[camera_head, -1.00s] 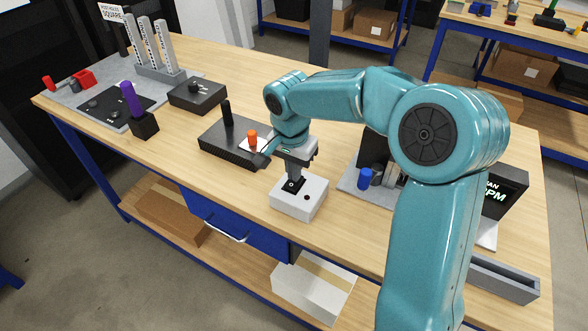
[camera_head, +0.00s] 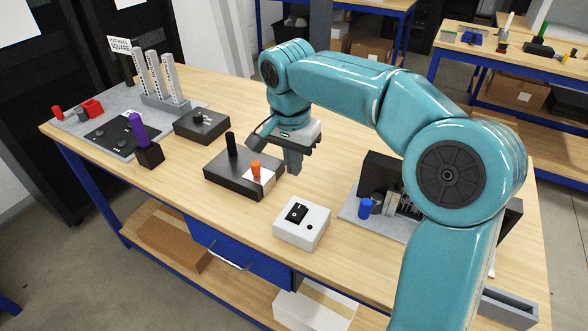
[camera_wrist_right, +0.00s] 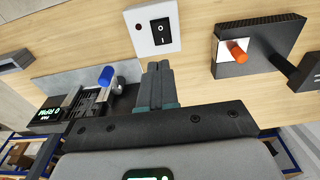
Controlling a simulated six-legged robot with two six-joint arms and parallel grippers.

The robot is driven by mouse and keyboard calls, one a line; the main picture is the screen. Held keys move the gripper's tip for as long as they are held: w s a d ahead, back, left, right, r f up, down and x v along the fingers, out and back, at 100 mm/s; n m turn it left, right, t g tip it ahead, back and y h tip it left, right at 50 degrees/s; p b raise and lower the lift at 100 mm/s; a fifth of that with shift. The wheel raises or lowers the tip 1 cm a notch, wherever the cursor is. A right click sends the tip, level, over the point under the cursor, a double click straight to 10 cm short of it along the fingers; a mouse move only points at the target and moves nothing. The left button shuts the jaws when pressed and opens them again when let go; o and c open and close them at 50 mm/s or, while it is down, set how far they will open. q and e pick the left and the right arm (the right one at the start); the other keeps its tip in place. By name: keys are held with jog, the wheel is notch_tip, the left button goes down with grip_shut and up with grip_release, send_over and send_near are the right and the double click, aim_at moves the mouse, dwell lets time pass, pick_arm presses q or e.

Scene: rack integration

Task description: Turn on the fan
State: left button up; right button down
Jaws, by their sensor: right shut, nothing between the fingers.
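The white switch box (camera_head: 303,224) stands near the table's front edge with a black rocker switch (camera_head: 297,212) on top. In the right wrist view the rocker (camera_wrist_right: 161,31) shows white marks, and I cannot tell which side is pressed. My right gripper (camera_head: 294,171) is shut and empty, above and behind the box, apart from it. Its fingers also show in the right wrist view (camera_wrist_right: 159,70). The fan assembly (camera_head: 400,203) is partly hidden behind my arm. Its display (camera_wrist_right: 48,113) shows green text in the right wrist view. My left gripper is out of view.
A black box with an orange knob (camera_head: 256,168) and a black lever (camera_head: 231,144) stands left of the switch box. A blue knob (camera_head: 365,208) stands on the fan's grey plate. A grey tray (camera_head: 508,309) lies at the right. Wood is clear around the switch box.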

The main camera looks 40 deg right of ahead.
jog(key=shift+a, duration=0.1)
jog(key=shift+w+d+h+b, duration=0.3)
jog(key=shift+d+b, duration=0.25)
jog(key=shift+b, duration=0.2)
send_near(300, 206)
jog(key=f, duration=0.4)
jog(key=d+f, duration=0.1)
jog(key=f, duration=0.1)
jog(key=shift+f, duration=0.4)
